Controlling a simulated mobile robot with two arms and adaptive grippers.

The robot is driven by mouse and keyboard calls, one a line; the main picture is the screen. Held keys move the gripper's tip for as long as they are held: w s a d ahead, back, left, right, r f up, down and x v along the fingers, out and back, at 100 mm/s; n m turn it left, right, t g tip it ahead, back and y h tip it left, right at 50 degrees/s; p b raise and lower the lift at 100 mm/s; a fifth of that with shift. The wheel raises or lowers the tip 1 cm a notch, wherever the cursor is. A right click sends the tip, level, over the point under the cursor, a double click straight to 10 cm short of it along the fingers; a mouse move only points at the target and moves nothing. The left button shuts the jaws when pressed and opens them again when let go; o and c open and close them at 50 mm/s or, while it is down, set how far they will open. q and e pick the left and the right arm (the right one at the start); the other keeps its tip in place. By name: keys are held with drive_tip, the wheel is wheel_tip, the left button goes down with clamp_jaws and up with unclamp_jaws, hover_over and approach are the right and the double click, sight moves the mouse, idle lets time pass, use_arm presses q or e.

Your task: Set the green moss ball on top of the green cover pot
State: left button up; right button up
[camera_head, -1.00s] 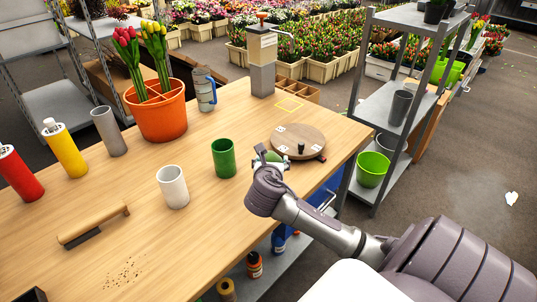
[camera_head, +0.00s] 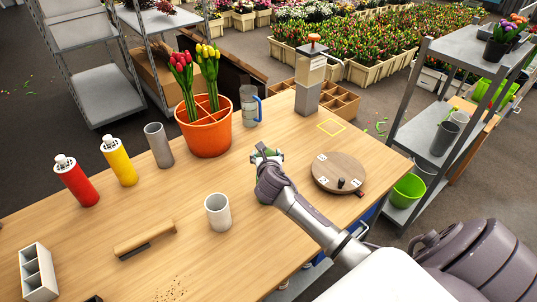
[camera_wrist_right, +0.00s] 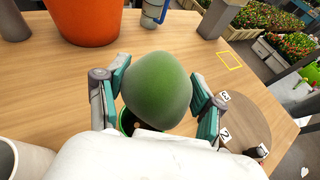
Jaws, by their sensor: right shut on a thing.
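The green moss ball (camera_wrist_right: 157,88) is between the teal-padded fingers of my right gripper (camera_wrist_right: 158,95), which is shut on it. In the head view, the ball (camera_head: 267,153) shows only in part at the tip of my right gripper (camera_head: 266,157). The green cover pot (camera_wrist_right: 124,121) shows in the wrist view only as a bit of green rim and dark inside, below and behind the ball. My gripper and arm hide the pot in the head view. I cannot tell whether ball and pot touch. My left gripper is not in view.
A round wooden turntable (camera_head: 330,180) lies right of my right gripper. A white cup (camera_head: 218,212) stands to its left, nearer me. An orange pot of tulips (camera_head: 204,136) and a grey-blue mug (camera_head: 249,108) stand behind. A yellow square outline (camera_head: 331,128) marks bare table.

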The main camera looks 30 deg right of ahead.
drive_tip(key=shift+p, duration=0.55)
drive_tip(key=shift+f+b, duration=0.65)
drive_tip(key=shift+f, duration=0.25)
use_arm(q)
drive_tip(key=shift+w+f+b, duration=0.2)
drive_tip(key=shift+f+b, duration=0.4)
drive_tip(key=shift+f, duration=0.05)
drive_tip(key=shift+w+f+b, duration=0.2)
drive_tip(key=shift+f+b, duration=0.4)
use_arm(e)
drive_tip(key=shift+f, duration=2.3)
drive_tip(key=o, duration=1.2)
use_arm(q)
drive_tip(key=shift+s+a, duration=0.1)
use_arm(e)
drive_tip(key=shift+s, duration=0.1)
